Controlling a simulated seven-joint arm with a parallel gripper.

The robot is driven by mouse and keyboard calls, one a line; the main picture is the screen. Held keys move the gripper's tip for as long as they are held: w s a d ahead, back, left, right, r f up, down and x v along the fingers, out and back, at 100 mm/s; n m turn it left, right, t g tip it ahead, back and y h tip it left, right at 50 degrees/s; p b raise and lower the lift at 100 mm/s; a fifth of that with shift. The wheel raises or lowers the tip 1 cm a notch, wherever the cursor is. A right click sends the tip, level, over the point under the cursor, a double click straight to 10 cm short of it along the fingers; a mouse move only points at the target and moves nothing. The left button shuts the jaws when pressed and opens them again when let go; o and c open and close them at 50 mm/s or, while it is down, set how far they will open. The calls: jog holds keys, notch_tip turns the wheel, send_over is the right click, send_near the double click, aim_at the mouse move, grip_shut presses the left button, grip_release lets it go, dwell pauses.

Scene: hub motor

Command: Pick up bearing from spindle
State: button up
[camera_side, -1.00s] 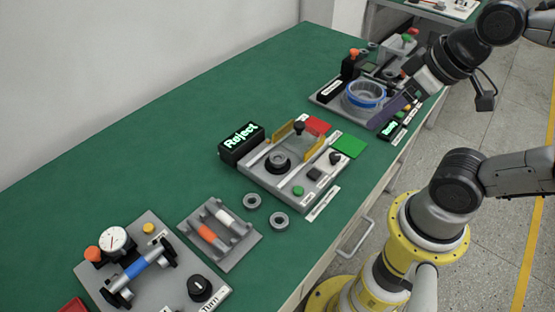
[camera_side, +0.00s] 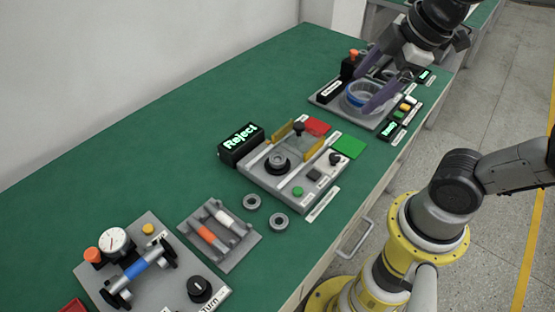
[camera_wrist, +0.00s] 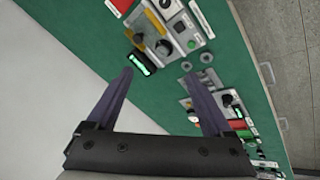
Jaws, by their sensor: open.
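The black round spindle (camera_side: 277,166) stands on the grey fixture plate in the middle of the bench. A grey ring, the bearing (camera_side: 279,157), appears to sit on top of it. The spindle also shows in the wrist view (camera_wrist: 163,47), beyond my fingers, where the bearing is too small to tell. My gripper (camera_side: 362,92) has two long purple fingers, spread apart and empty. It is over the far fixture with the blue-ringed bowl, well away from the spindle. In the wrist view my gripper (camera_wrist: 159,73) is open with only bench between the fingertips.
Two loose grey rings (camera_side: 252,201) (camera_side: 279,221) lie on the green bench. A lit "Reject" box (camera_side: 240,143) stands beside the spindle fixture. The blue-ringed bowl (camera_side: 352,98) is near my fingers. A shaft tray (camera_side: 240,243) and dial gauge (camera_side: 114,240) stand nearer. The bench's left side is clear.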

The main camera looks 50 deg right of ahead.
jog(key=w+a+f+n+g, duration=0.1)
jog(key=w+a+n+g, duration=0.1)
jog(key=w+n, duration=0.6)
jog(key=n+g, duration=0.3)
send_over(277, 161)
notch_tip(277, 161, down, 18)
jog(key=shift+w+r, duration=0.1)
jog(key=shift+w, duration=0.05)
jog(key=shift+f, duration=3.1)
grip_shut()
